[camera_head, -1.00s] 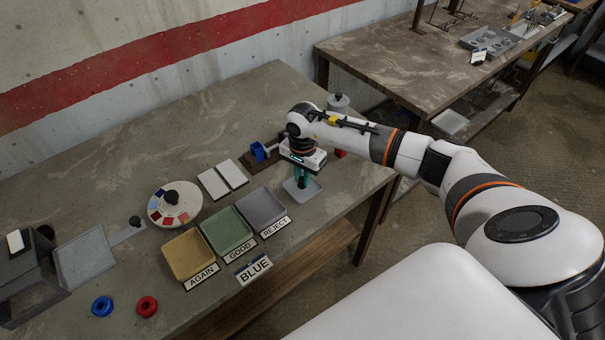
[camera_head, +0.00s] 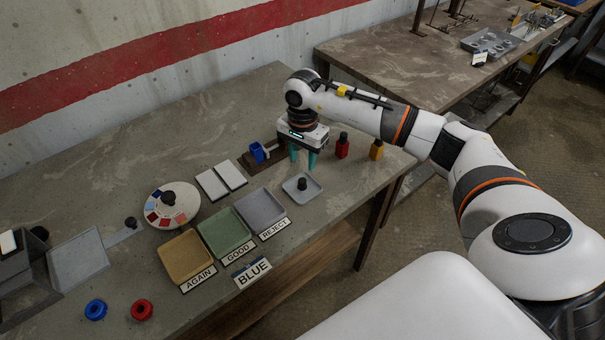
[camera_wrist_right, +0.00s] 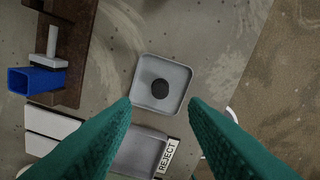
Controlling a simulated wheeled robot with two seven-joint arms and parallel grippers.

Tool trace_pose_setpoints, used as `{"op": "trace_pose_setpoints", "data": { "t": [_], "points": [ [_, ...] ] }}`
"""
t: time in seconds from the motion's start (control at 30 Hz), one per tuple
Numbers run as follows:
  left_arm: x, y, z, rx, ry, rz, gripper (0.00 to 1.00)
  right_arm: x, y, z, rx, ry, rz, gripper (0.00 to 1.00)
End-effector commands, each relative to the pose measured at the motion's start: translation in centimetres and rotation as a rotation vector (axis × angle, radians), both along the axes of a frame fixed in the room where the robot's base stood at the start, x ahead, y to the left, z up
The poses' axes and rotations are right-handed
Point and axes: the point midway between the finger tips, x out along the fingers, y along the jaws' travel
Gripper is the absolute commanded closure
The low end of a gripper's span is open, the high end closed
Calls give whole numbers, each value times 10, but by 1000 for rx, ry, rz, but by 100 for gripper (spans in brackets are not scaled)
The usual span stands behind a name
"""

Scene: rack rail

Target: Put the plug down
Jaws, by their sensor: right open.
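The plug (camera_head: 301,184) is a small dark knob-like piece standing in a small grey square tray (camera_head: 315,193) near the table's front edge. In the right wrist view the plug (camera_wrist_right: 160,88) shows as a dark round top, near the middle of the tray (camera_wrist_right: 178,72). My right gripper (camera_head: 302,164) has teal fingers, spread apart with nothing between them. It is above the table, behind the tray in the head view and clear of the plug. My left gripper is out of view.
GOOD (camera_head: 222,250), AGAIN (camera_head: 186,276) and REJECT (camera_head: 262,222) trays lie left of the small tray. A blue open holder (camera_head: 257,152) stands on a brown rail behind. Red (camera_head: 342,148) and yellow (camera_head: 376,150) bottle-like pieces stand to the right.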

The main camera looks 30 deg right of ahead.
Motion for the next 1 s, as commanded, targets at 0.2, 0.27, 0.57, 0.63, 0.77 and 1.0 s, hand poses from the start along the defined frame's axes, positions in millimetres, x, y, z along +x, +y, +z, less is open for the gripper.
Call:
{"op": "trace_pose_setpoints", "data": {
  "t": [0.2,0.27,0.57,0.63,0.77,1.0],
  "points": [
    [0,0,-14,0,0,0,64,1,0,35,0,-2,1,60],
    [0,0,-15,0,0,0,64,1,0,41,0,-2,0,60],
    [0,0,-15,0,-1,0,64,0,0,49,0,1,-1,60],
    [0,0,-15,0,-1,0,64,0,0,49,0,1,-1,60],
    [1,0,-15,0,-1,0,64,0,0,49,0,1,0,60],
    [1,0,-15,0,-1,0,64,0,12,44,39,-8,3,60]
  ]
}}
